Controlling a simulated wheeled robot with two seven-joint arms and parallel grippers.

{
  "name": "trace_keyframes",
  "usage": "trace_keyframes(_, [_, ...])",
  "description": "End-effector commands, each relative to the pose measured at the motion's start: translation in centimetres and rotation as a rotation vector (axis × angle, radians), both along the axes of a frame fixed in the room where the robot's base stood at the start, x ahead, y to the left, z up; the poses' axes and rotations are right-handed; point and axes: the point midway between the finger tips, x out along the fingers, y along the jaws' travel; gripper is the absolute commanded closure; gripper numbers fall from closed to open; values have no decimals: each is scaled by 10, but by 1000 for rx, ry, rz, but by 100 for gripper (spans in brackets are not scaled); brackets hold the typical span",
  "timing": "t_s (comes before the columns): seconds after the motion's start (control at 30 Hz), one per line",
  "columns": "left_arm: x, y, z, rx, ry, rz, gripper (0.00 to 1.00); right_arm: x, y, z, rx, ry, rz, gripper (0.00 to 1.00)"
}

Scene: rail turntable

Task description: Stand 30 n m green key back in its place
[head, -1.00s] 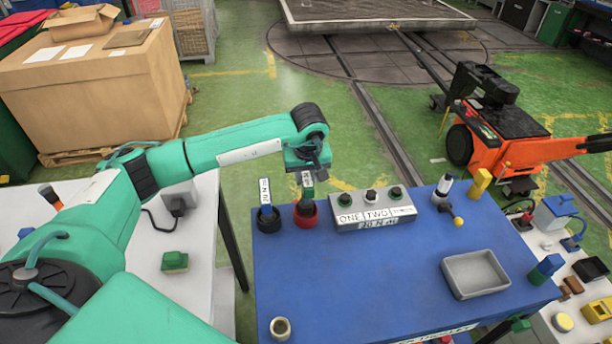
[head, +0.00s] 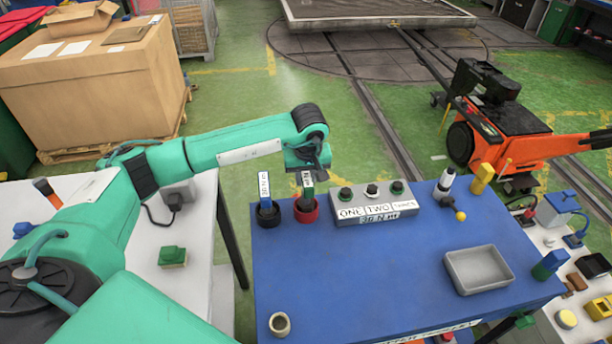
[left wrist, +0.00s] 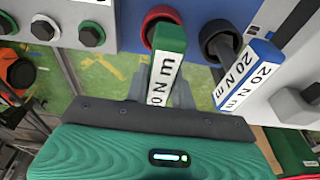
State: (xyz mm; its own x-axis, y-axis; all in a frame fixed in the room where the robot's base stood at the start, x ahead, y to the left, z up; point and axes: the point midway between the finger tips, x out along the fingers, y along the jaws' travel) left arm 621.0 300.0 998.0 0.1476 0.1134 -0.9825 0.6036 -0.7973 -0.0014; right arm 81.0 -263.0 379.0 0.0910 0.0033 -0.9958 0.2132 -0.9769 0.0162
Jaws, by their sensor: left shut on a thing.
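The green key (head: 308,190) with a white label is upright at the red ring holder (head: 306,213) on the blue table. My left gripper (head: 307,168) is above the holder and shut on the key's upper part. In the left wrist view the green key (left wrist: 170,45) shows between the fingers of the left gripper (left wrist: 160,92), its far end at the red holder (left wrist: 158,18). Only "0 N m" of its label is readable there. How deep the key sits is hidden. My right gripper is not in view.
A blue key (head: 264,188) labelled 20 N m stands in a black holder (head: 267,215) close to the left. A grey button box (head: 374,204) stands just to the right. A grey tray (head: 478,270) and a small beige cup (head: 280,325) are farther off; the table's middle is clear.

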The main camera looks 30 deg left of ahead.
Motion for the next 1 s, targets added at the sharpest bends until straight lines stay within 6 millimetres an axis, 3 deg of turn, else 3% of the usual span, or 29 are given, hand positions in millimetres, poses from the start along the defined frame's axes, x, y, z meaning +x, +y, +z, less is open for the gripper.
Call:
trace_keyframes(0.67, [0, 0, -17, 0, -2, 1, 100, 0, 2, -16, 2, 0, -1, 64])
trace_keyframes(0.7, [0, 0, -16, 0, -2, 1, 69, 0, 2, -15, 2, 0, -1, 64])
trace_keyframes(0.8, [0, 0, -16, 0, -2, 1, 50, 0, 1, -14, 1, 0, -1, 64])
trace_keyframes(1.0, [0, 0, -16, 0, 0, 0, 50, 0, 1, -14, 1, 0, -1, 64])
